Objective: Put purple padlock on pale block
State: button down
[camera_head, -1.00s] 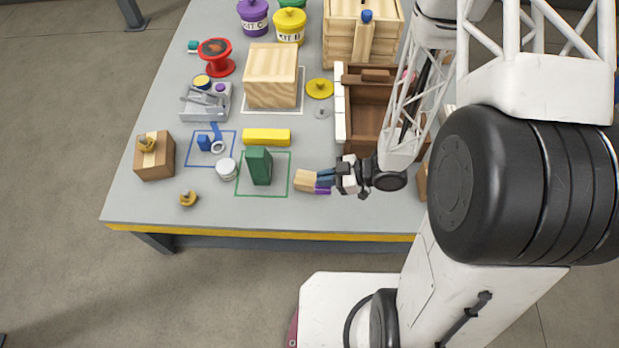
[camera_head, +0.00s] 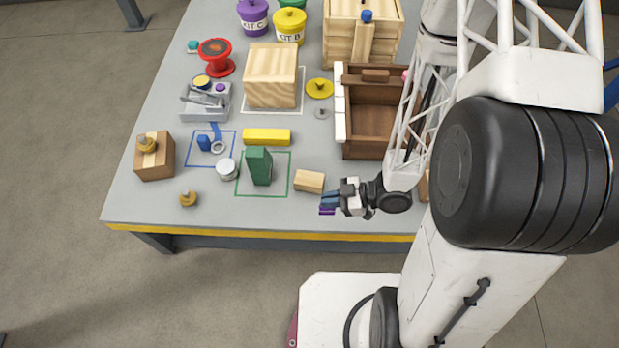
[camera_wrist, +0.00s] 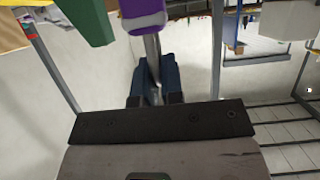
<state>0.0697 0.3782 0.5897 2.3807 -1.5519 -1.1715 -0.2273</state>
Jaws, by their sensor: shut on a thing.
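The purple padlock (camera_head: 327,211) is in my gripper (camera_head: 329,200), near the table's front edge in the head view. In the wrist view the purple body (camera_wrist: 143,20) shows beyond my blue fingers (camera_wrist: 152,78), with its grey shackle between them. The pale block (camera_head: 309,181) lies on the table just behind and left of my gripper in the head view, to the right of the green square outline. The padlock looks apart from the block. Its height above the table is hard to tell.
A green block (camera_head: 259,166) stands in the green outline, left of the pale block. A yellow bar (camera_head: 266,137) lies behind it. An open brown wooden box (camera_head: 371,121) stands behind my gripper. The yellow-striped front edge (camera_head: 270,233) is close in front.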

jog(key=shift+f, duration=0.45)
jog(key=shift+w, duration=0.15)
jog(key=w+a+f, duration=0.1)
jog(key=w+a, duration=0.4)
jog(key=w, duration=0.8)
jog(key=shift+w+f, duration=0.2)
jog(key=shift+w, duration=0.05)
jog(key=shift+a, duration=0.1)
jog(key=shift+w+a+f, duration=0.1)
jog(key=shift+w+f, duration=0.2)
jog(key=shift+f, duration=0.6)
jog(key=shift+w+a+f, duration=0.1)
jog(key=shift+w+f, duration=0.2)
jog(key=shift+f, duration=0.6)
jog(key=shift+f, duration=0.15)
